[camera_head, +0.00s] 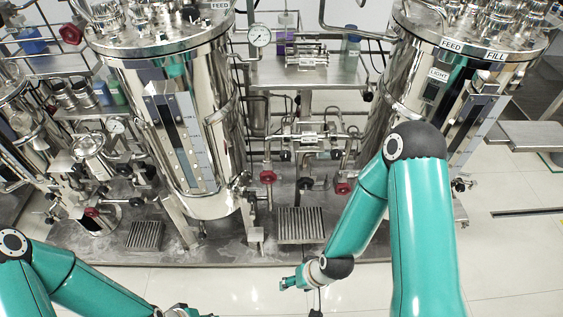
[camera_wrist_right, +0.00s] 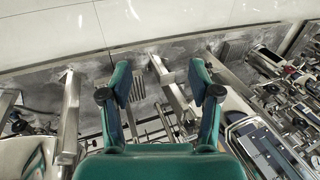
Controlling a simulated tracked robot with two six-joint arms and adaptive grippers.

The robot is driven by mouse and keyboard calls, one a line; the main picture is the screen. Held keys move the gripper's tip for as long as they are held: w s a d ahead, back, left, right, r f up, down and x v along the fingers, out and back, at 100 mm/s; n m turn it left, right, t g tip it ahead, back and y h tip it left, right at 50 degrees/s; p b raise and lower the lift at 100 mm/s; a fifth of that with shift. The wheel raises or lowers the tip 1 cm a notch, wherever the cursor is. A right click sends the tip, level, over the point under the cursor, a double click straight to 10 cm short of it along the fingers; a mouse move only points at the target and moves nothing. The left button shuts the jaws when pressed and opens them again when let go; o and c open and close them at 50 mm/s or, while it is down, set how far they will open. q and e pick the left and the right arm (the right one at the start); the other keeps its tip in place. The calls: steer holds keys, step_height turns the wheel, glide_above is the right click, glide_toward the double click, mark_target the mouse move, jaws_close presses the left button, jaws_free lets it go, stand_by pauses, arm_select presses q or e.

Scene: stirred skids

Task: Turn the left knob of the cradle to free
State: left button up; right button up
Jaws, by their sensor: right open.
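I cannot make out with certainty which fitting is the cradle or which is its left knob. Small black knobs (camera_head: 304,183) and red handwheels (camera_head: 268,177) show on the pipework between two steel tanks in the head view. My right gripper (camera_wrist_right: 160,78) is open, its two teal fingers wide apart with nothing between them in the right wrist view. In the head view the right gripper (camera_head: 290,283) is small, in front of the skid's front edge and apart from the knobs. A piece of my left gripper (camera_head: 185,312) shows at the bottom edge; its fingers are cut off.
A large steel tank (camera_head: 215,120) stands left of centre and another (camera_head: 405,75) at right, partly behind my right arm. A steel shelf (camera_head: 340,75) and a gauge (camera_head: 259,35) are between them. A grate (camera_head: 300,224) lies on the skid.

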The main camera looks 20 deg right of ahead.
steer(key=w+f+m+t+h+b, duration=0.1)
steer(key=w+f+m+t+b, duration=0.15)
steer(key=w+t+b, duration=0.4)
steer(key=m+t+h+b, duration=0.8)
steer(key=m+t+b, duration=0.1)
steer(key=m+b, duration=0.65)
glide_toward(285, 158)
steer(key=p+x, duration=0.1)
steer(key=x, duration=0.9)
